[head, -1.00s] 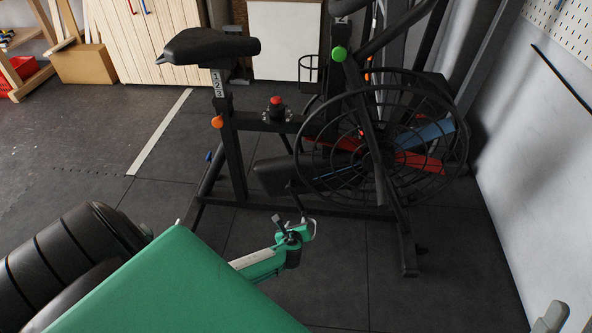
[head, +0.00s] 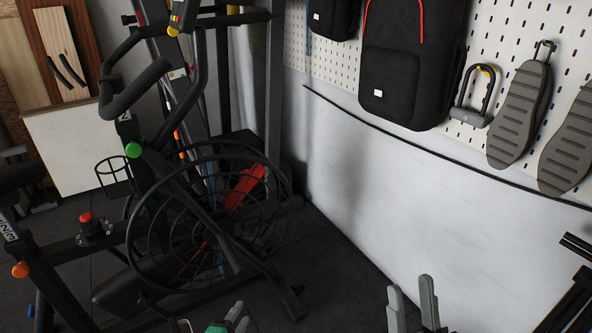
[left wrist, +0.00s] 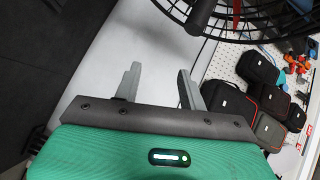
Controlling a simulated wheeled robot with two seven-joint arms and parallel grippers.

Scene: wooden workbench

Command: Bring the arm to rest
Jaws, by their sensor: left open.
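My left gripper (head: 240,316) just shows at the bottom edge of the head view, with grey fingers beside a bit of green; most of it is cut off. In the left wrist view, its two grey fingers (left wrist: 160,72) stand wide apart with nothing between them. My right gripper (head: 412,290) shows at the bottom of the head view, right of the left one. Its two grey fingers point up with an empty gap between them. Its body is below the picture.
A black exercise bike (head: 208,225) with a caged wheel stands at the left. A white wall (head: 370,215) runs along the right, under a pegboard (head: 510,45) with black bags (head: 412,60), a padlock (head: 475,100) and grey soles (head: 520,115). Dark floor (head: 325,270) is clear between bike and wall.

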